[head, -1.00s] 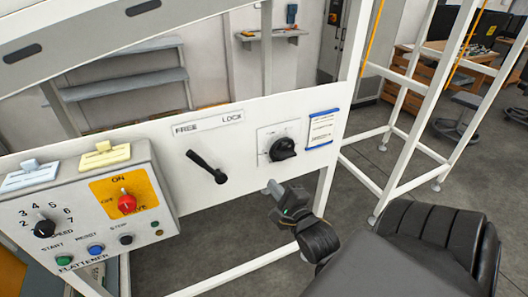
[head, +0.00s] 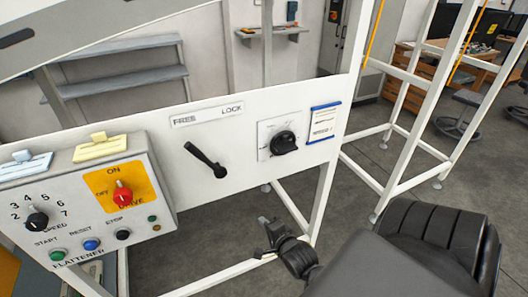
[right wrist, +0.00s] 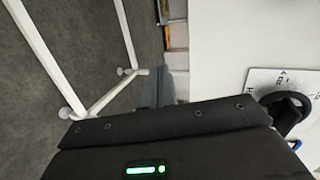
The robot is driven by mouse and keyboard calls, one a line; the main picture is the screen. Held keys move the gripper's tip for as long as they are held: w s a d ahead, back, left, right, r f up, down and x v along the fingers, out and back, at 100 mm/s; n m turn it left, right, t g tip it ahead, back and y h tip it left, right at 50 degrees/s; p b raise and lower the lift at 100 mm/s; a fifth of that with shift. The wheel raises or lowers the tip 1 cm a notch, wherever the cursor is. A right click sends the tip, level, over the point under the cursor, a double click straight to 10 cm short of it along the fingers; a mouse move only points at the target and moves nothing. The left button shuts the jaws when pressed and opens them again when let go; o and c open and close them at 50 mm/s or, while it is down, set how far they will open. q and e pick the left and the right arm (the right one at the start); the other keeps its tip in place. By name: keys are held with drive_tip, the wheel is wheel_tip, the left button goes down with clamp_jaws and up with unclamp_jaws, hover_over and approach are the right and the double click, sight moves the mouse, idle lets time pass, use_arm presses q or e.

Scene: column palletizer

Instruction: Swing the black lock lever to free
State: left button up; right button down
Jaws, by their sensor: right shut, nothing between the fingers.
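The black lock lever (head: 203,157) is on the white panel (head: 245,185), below the label with FREE at left and LOCK at right (head: 206,114). It slants from a round hub at its lower right up to the left, its upper end under FREE. My right gripper (head: 266,222) is shut and empty, below and to the right of the lever and apart from it. In the right wrist view, its fingers (right wrist: 160,88) show together near the panel's edge. The lever is not visible there. My left gripper is not in view.
A black rotary knob (head: 284,142) is on the panel right of the lever; it also shows in the right wrist view (right wrist: 287,108). A grey control box (head: 85,200) with a red switch (head: 122,192) stands out at left. White frame legs (head: 325,195) stand below the panel.

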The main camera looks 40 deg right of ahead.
drive_tip(key=shift+n+g, duration=0.5)
drive_tip(key=shift+n, duration=0.4)
drive_tip(key=shift+s+a+f, duration=0.1)
drive_tip(key=shift+a+f, duration=0.05)
drive_tip(key=shift+f, duration=0.8)
drive_tip(key=shift+s+a+f, duration=0.1)
drive_tip(key=shift+a+f, duration=0.05)
drive_tip(key=shift+f, duration=0.8)
drive_tip(key=shift+a+f, duration=0.15)
drive_tip(key=shift+f, duration=0.8)
drive_tip(key=s+a+f+n+g+y, duration=0.1)
drive_tip(key=s+a+f+n+g, duration=0.1)
drive_tip(key=s+f+n, duration=0.45)
drive_tip(key=s+a+f+n+g+y, duration=0.1)
drive_tip(key=s+f+n, duration=0.15)
drive_tip(key=f, duration=0.75)
drive_tip(key=s+a+f+n+g, duration=0.2)
drive_tip(key=s+f+n, duration=0.25)
drive_tip(key=f, duration=0.35)
drive_tip(key=s+a+f+n+g, duration=0.2)
drive_tip(key=s+f, duration=0.5)
drive_tip(key=s, duration=0.4)
drive_tip(key=s+a+f+n+g+y, duration=0.1)
drive_tip(key=s+f+n+g, duration=0.3)
drive_tip(key=s+f, duration=0.3)
drive_tip(key=s+n, duration=0.1)
drive_tip(key=s, duration=0.3)
drive_tip(key=shift+a+g, duration=0.3)
drive_tip(key=shift+a, duration=0.1)
